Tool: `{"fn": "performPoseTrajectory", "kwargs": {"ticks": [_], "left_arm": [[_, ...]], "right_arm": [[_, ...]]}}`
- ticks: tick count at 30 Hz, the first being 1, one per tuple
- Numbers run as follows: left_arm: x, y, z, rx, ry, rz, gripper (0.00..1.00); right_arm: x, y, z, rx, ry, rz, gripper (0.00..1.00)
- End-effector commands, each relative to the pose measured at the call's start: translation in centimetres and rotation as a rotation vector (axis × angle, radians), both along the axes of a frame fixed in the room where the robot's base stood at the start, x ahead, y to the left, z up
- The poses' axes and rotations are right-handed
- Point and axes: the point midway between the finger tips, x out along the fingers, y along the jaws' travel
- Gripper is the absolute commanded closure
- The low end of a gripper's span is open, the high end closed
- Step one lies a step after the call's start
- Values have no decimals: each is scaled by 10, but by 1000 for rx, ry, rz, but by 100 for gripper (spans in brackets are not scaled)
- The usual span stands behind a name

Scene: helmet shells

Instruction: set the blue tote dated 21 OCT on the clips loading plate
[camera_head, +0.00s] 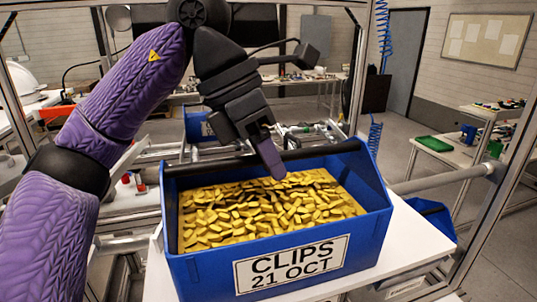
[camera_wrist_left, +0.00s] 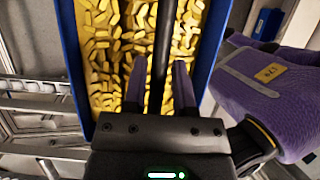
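The blue tote (camera_head: 340,240) is filled with yellow clips and has a white label reading CLIPS 21 OCT on its near side. It seems to rest upright on a white surface (camera_head: 405,245); I cannot tell whether this is the clips loading plate. A black bar handle (camera_head: 225,163) crosses the top of the tote and shows in the left wrist view (camera_wrist_left: 163,50). My left gripper (camera_head: 272,165) is over the tote. In the left wrist view its fingers (camera_wrist_left: 160,88) stand apart on either side of the bar, with small gaps visible. My right gripper is not in view.
Another blue container (camera_head: 197,126) stands behind the tote. A blue bin (camera_head: 433,216) is low at the right. A metal rail (camera_head: 440,178) and frame posts run close on the right. A side table (camera_head: 450,152) with a green tray stands farther back.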

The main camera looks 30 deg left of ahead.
Motion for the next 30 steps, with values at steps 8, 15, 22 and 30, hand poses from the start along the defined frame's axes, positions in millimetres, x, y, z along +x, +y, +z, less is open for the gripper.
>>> {"fn": "performPoseTrajectory", "kwargs": {"ticks": [8,15,22,30], "left_arm": [[0,0,0,1,1,0,39],[-5,10,26,-2,-1,-1,39],[-14,32,83,1,-1,2,39],[-17,39,91,0,1,-1,39]], "right_arm": [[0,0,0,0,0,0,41],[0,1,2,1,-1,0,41],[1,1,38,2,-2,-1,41],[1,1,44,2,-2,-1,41]]}}
